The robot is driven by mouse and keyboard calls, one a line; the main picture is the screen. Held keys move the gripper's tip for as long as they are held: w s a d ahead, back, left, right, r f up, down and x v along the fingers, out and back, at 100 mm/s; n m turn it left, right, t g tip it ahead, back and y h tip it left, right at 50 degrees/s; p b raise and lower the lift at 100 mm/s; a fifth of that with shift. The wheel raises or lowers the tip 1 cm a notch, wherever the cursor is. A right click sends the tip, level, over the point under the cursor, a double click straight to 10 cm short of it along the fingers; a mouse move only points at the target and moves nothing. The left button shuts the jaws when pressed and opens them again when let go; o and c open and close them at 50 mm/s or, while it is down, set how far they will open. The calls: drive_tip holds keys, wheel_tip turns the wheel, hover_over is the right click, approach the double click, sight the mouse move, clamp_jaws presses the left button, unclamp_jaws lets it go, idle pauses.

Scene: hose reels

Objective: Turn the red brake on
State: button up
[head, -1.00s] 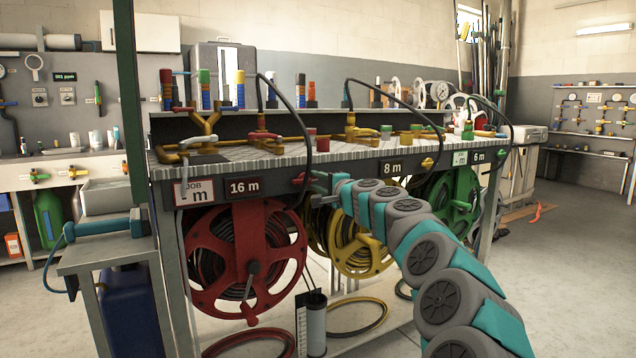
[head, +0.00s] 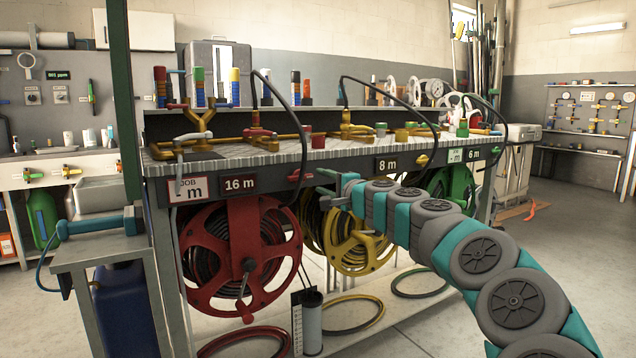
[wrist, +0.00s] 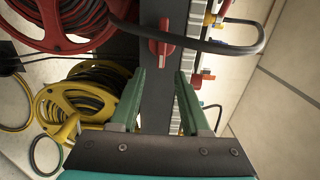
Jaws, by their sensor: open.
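The red brake (head: 294,176) is a small red lever on the dark front rail of the bench, just right of the "16 m" sign and above the red reel (head: 240,255). In the wrist view the red brake (wrist: 161,42) lies ahead of the fingertips, on the dark rail, roughly in line with the gap between them. My gripper (head: 324,187) is just right of the brake and apart from it. In the wrist view my gripper (wrist: 160,88) is open, with nothing between its two green fingers. The brake is partly hidden by a black hose in the head view.
A black hose (wrist: 190,42) arches close past the brake. A yellow brake (head: 421,160) sits further right on the rail, above the yellow reel (head: 358,240); a green reel (head: 452,190) stands beyond. A grey side stand (head: 100,250) is at left. Open floor lies in front right.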

drive_tip(key=shift+v, duration=1.15)
drive_tip(key=s+a+n+g+y+p, duration=0.1)
drive_tip(key=s+a+n+g, duration=0.35)
drive_tip(key=s, duration=0.55)
drive_tip(key=s+a+n+g+y+p, duration=0.1)
drive_tip(key=s+a+n+g+p, duration=0.25)
drive_tip(key=s, duration=0.75)
drive_tip(key=s+d+f+n+g+h, duration=0.2)
drive_tip(key=s+f, duration=0.3)
drive_tip(key=s, duration=0.2)
drive_tip(key=s+d+f+n+g+h, duration=0.1)
drive_tip(key=s+d+f+n+h, duration=0.1)
drive_tip(key=s+f, duration=0.4)
drive_tip(key=s+d+f+g+h+p, duration=0.1)
drive_tip(key=s+d+f+g+h, duration=0.1)
drive_tip(key=s+d+f, duration=0.2)
drive_tip(key=s+d+f+g+h, duration=0.2)
drive_tip(key=s+d+f, duration=0.3)
drive_tip(key=s+d, duration=0.5)
drive_tip(key=s+d+f+g+h+p, duration=0.1)
drive_tip(key=s+d+f+h, duration=0.3)
drive_tip(key=s+d, duration=0.3)
drive_tip(key=s+f, duration=0.1)
drive_tip(key=s, duration=0.3)
drive_tip(key=shift+m+g+p, duration=0.3)
drive_tip(key=shift+g+p, duration=0.05)
drive_tip(key=shift+g, duration=0.05)
